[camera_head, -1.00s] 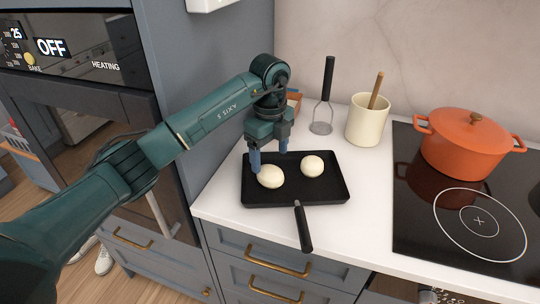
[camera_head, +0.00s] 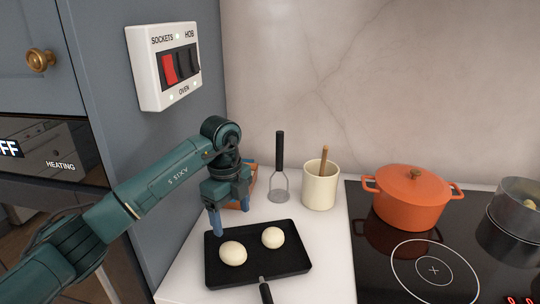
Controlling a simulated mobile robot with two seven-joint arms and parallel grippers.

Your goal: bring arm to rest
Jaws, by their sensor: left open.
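My left arm comes in from the left, and its gripper (camera_head: 231,215) points down over the back left part of a black square pan (camera_head: 285,262). The gripper is open, with blue fingertips apart and nothing between them. Two pale round dough balls lie in the pan: one at the left (camera_head: 233,253), just in front of the gripper, and one further right (camera_head: 273,237). The pan sits on the white counter with its handle towards me. My right gripper is out of view.
A masher (camera_head: 280,170) and a cream pot (camera_head: 320,186) with a wooden handle stand behind the pan. An orange lidded pot (camera_head: 411,200) stands on the black hob (camera_head: 385,268), with a metal pot (camera_head: 517,205) further right. A switch panel (camera_head: 164,67) is on the cabinet side at left.

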